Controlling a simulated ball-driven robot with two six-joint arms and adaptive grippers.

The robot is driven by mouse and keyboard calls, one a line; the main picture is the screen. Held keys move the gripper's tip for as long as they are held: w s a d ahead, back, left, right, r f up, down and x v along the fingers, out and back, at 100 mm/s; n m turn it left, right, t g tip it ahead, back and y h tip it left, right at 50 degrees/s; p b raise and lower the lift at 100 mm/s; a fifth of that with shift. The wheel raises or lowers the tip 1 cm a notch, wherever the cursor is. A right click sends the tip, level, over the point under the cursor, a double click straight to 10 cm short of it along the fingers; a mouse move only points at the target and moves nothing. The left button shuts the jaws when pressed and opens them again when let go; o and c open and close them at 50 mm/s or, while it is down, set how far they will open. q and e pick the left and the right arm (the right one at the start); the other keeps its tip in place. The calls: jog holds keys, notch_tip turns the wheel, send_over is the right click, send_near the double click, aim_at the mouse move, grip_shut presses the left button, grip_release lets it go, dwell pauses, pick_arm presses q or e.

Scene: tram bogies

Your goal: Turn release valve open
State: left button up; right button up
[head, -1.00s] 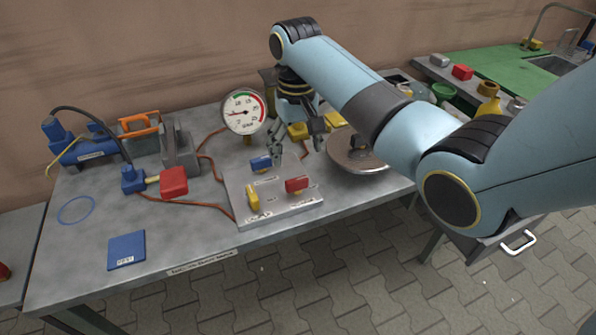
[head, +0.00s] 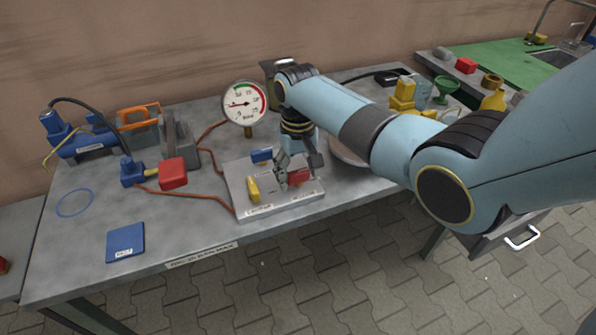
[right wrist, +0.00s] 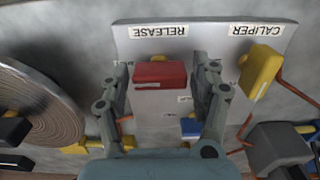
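The release valve's red handle (head: 299,178) sits at the right of the grey valve plate (head: 285,205) on the table. In the right wrist view the red handle (right wrist: 160,74) lies beside the upside-down RELEASE label (right wrist: 158,31). My right gripper (head: 296,170) is over the plate at the red handle and partly covers it. In the wrist view its fingers (right wrist: 162,85) stand apart on either side of the handle, with small gaps visible. My left gripper is not in view.
A yellow handle (head: 253,188) by the CALIPER label and a blue handle (head: 262,156) share the plate. A pressure gauge (head: 244,103) stands behind. A round disc (head: 347,151) lies right of the plate. The table's front left holds a blue card (head: 126,242).

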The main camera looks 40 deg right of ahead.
jog(key=c, duration=0.8)
jog(key=shift+r+n+p, duration=0.1)
jog(key=shift+n+p, duration=0.9)
jog(key=shift+n, duration=0.2)
jog(key=n+p, duration=0.1)
jog(key=n, duration=0.2)
jog(key=shift+n+p, duration=0.4)
jog(key=n+p, duration=0.1)
jog(key=n, duration=0.4)
jog(key=n+p, duration=0.1)
jog(key=n, duration=0.5)
jog(key=shift+n, duration=0.3)
